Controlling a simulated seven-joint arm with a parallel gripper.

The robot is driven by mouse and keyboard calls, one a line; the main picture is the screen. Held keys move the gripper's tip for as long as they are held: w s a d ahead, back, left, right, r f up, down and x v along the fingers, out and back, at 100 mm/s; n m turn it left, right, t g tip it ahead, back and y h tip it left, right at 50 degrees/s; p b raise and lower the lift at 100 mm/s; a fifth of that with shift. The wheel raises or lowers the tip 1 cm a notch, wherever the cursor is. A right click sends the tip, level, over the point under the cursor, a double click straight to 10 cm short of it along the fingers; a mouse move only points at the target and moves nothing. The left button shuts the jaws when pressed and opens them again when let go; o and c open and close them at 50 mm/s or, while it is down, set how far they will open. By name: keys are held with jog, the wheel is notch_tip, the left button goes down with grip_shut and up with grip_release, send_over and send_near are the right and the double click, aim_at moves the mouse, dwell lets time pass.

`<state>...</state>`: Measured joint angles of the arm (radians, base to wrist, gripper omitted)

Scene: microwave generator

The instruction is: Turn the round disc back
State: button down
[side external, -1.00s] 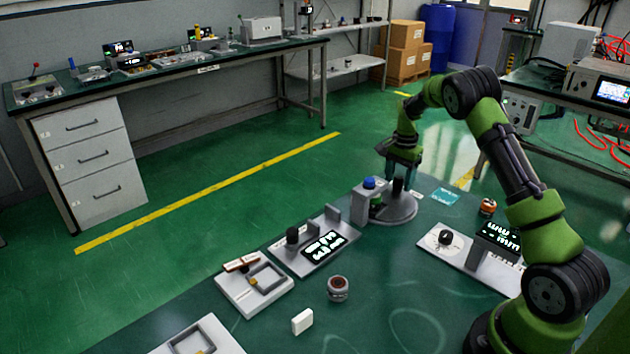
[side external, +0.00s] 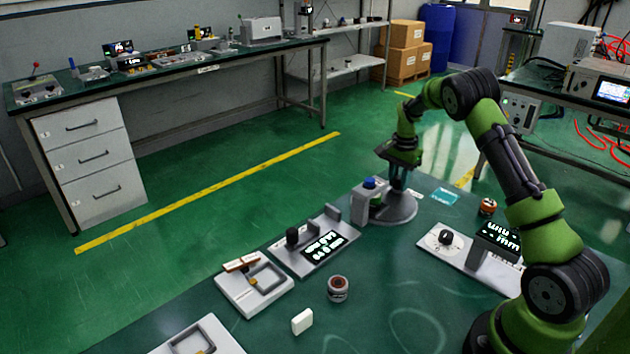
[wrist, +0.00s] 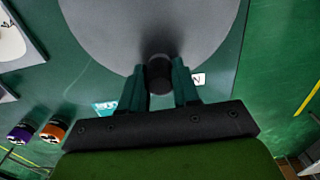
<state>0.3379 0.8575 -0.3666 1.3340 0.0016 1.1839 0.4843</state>
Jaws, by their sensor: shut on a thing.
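The round disc (side external: 400,214) is a flat grey turntable at the far part of the green bench. It fills the upper middle of the wrist view (wrist: 130,35). A short black peg (wrist: 159,72) stands near its edge. My gripper (side external: 398,182) points down over the disc. In the wrist view my gripper (wrist: 159,82) has its two dark teal fingers on either side of the peg, shut on it. In the side view the fingers largely hide the peg.
A grey block with a blue button (side external: 368,184) stands close beside the disc at left. A teal card (side external: 445,196) and an orange-banded cylinder (side external: 488,206) lie to the right. A dial board (side external: 446,239) and a display fixture (side external: 317,243) are nearer.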

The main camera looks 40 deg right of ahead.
aim_at(375, 176)
jog(key=shift+w+n, duration=0.15)
jog(key=shift+n, duration=0.15)
jog(key=shift+w+a+n, duration=0.15)
jog(key=shift+w+n, duration=0.4)
jog(key=shift+n, duration=0.45)
jog(key=shift+w+a+n, duration=0.1)
jog(key=shift+w+n, duration=0.45)
jog(key=shift+n, duration=0.45)
jog(key=shift+w+a+r+n, duration=0.1)
jog(key=shift+w+a+n, duration=0.3)
jog(key=shift+n, duration=0.6)
jog(key=shift+w+a+n, duration=0.2)
jog(key=shift+w+n, duration=0.25)
jog(key=shift+n, duration=0.55)
jog(key=shift+w+a+n, duration=0.4)
jog(key=shift+a+n, duration=0.15)
jog(key=shift+n, duration=0.6)
jog(key=shift+w+a+n, duration=0.35)
jog(key=shift+a+n, duration=0.15)
jog(key=shift+n, duration=0.65)
jog(key=shift+w+a+n, duration=0.15)
jog(key=shift+a+n, duration=0.45)
jog(key=shift+n, duration=0.5)
jog(key=shift+w+a+n, duration=0.1)
jog(key=shift+a+n, duration=0.5)
jog(key=shift+n, duration=0.5)
jog(key=shift+a+n, duration=0.15)
jog(key=shift+n, duration=0.15)
jog(key=c, duration=0.8)
grip_release()
